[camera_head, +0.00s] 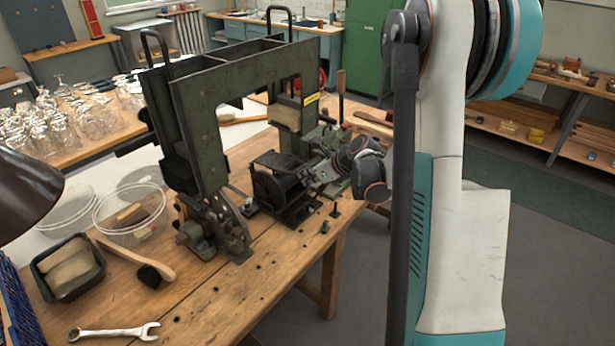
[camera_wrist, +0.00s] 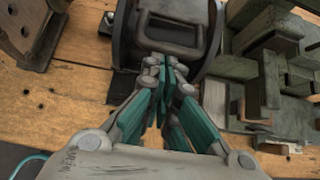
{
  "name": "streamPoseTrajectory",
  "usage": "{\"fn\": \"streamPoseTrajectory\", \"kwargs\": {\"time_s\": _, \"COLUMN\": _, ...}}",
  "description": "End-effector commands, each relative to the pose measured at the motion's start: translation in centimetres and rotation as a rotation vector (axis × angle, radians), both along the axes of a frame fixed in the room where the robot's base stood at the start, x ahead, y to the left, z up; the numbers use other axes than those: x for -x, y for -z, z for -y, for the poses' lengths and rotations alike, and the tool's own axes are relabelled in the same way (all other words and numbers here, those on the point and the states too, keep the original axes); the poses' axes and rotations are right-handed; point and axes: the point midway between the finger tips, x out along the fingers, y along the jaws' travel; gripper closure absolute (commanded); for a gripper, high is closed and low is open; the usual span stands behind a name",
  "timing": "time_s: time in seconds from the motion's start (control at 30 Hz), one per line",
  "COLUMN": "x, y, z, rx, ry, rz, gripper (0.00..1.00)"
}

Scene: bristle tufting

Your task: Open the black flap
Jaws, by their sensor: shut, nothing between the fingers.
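A black box-shaped housing (camera_head: 273,192) stands on the wooden bench beside the green machine frame, with a raised black plate or bracket at its top. In the wrist view a dark rounded body (camera_wrist: 128,42) with a loop-like black handle or flap (camera_wrist: 172,48) lies straight ahead. I cannot tell exactly where the flap's edge ends. My gripper (camera_wrist: 166,72) has its teal fingers closed together and empty, their tips at the near edge of that loop. I cannot tell whether they touch it. In the head view my arm's wrist partly hides the right side of the housing.
The tall green frame (camera_head: 205,100) stands behind and left of the housing, with a metal mechanism (camera_head: 213,228) at its foot. A brush (camera_head: 140,262), black tray (camera_head: 50,287) and wrench (camera_head: 115,331) lie on the bench. Green metal blocks (camera_wrist: 265,85) stand close on the right.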

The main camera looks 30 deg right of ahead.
Motion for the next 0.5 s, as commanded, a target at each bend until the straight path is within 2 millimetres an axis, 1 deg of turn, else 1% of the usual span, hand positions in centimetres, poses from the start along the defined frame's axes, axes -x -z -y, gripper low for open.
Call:
{"fn": "streamPoseTrajectory", "kwargs": {"time_s": 0.03, "x": -0.1, "y": -1.4, "z": -0.1, "rx": 0.01, "ry": -0.003, "rz": -0.026, "gripper": 1.0}}
{"fn": "streamPoseTrajectory", "kwargs": {"time_s": 0.3, "x": -1.2, "y": -5.8, "z": -0.5, "rx": 0.086, "ry": -0.004, "rz": -0.23, "gripper": 1.0}}
{"fn": "streamPoseTrajectory", "kwargs": {"time_s": 0.5, "x": -2.4, "y": -8.5, "z": -1.0, "rx": 0.141, "ry": -0.003, "rz": -0.384, "gripper": 1.0}}
